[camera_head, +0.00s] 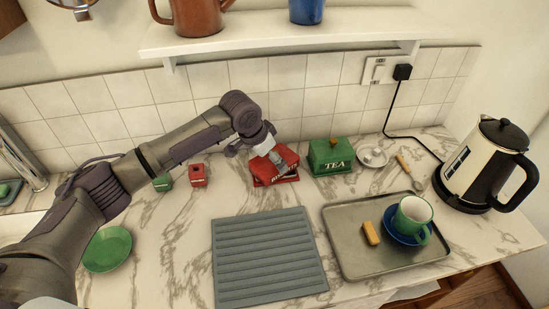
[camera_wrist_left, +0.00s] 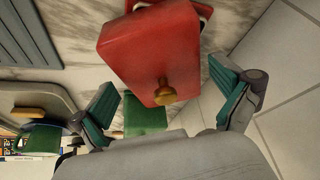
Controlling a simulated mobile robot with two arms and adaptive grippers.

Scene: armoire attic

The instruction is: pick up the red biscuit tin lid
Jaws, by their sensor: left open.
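The red biscuit tin lid (camera_head: 287,156) is on the red tin (camera_head: 275,181) at the back of the counter, left of the green TEA tin (camera_head: 331,156). In the left wrist view the red lid (camera_wrist_left: 150,48) fills the upper middle, with a round brass knob (camera_wrist_left: 165,91) facing the camera. My left gripper (camera_head: 274,157) is over the lid and hides part of it. In the wrist view its open fingers (camera_wrist_left: 170,105) stand apart on either side of the knob, with no visible contact. I cannot tell how the lid sits on the tin. My right gripper is not in view.
Small green (camera_head: 162,183) and red (camera_head: 199,175) boxes stand left of the tin. A grey ridged mat (camera_head: 265,257) lies in front. A tray (camera_head: 350,262) carries a cup, saucer and biscuit. A kettle (camera_head: 487,165) stands right. A shelf (camera_head: 290,35) hangs above.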

